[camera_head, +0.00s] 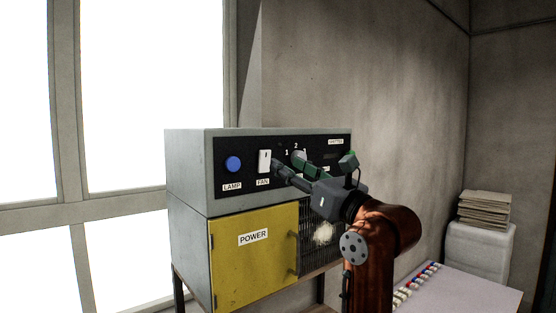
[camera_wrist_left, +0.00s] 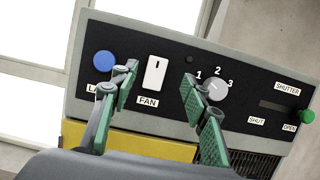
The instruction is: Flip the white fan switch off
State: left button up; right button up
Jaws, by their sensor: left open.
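The white fan switch (camera_head: 265,161) is an upright rocker on the dark front panel (camera_head: 230,149) of a grey cabinet, above the FAN label. A small dark mark shows near its top. In the left wrist view the switch (camera_wrist_left: 155,73) appears between the two fingers. My left gripper (camera_head: 287,161) is open and empty, with green pads on its fingers. In the head view its fingertips are just right of the switch, near the panel. I cannot tell whether they touch the panel. My right gripper is not in view.
A blue lamp button (camera_head: 233,164) is left of the switch. A numbered dial (camera_wrist_left: 216,89) and a green shutter knob (camera_wrist_left: 307,116) are to the right. Below is a yellow POWER door (camera_head: 250,270). A table (camera_head: 470,290) with small coloured items stands right.

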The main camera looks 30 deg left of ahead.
pick_arm(q)
jog(key=shift+v, duration=2.3)
